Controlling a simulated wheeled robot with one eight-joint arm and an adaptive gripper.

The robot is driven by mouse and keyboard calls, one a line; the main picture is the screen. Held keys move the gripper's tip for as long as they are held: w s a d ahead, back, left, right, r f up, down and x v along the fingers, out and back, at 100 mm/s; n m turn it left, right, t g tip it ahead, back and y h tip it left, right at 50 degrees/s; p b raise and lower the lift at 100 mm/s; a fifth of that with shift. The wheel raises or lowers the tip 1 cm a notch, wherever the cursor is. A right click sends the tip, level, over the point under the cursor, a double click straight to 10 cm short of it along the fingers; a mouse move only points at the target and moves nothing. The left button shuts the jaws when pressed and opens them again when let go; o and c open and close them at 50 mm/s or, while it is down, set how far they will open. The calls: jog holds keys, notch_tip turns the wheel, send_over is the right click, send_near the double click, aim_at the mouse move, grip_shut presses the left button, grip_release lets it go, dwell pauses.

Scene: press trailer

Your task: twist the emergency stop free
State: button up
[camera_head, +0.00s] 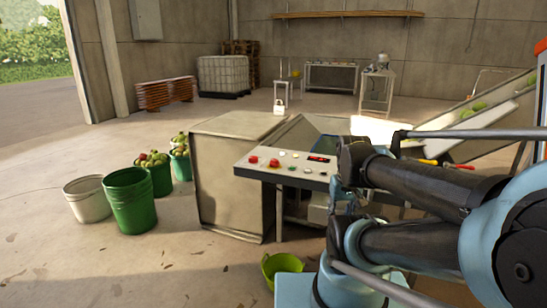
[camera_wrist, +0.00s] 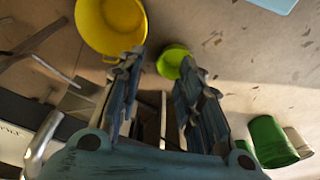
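The control panel (camera_head: 296,172) is a pale sloped board in the middle of the head view. Two red buttons stand on its left part, one at the left end (camera_head: 253,160) and one a little right of it (camera_head: 274,163). Either could be the emergency stop; they are too small to tell apart surely. My gripper (camera_wrist: 158,72) shows in the wrist view with its two fingers spread and no object held between them. In the head view my arm covers the panel's right end, and the fingers are not clearly seen. The red buttons do not show in the wrist view.
A large grey box (camera_head: 228,185) stands left of the panel. Green (camera_head: 130,205) and white buckets (camera_head: 90,200) and apple-filled buckets stand further left. A lime tub (camera_head: 283,267) lies on the floor in front. A yellow bucket (camera_wrist: 92,30) shows in the wrist view.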

jog(key=shift+w+d, duration=0.15)
jog(key=shift+w, duration=0.1)
jog(key=shift+o, duration=0.8)
jog(key=o, duration=0.3)
jog(key=shift+s+r, duration=0.2)
jog(key=shift+r, duration=0.05)
jog(key=shift+o, duration=0.2)
notch_tip(320, 180, up, 22)
jog(key=n+g, duration=0.2)
jog(key=n, duration=1)
send_over(274, 159)
notch_tip(274, 159, down, 17)
jog(key=shift+r, duration=0.1)
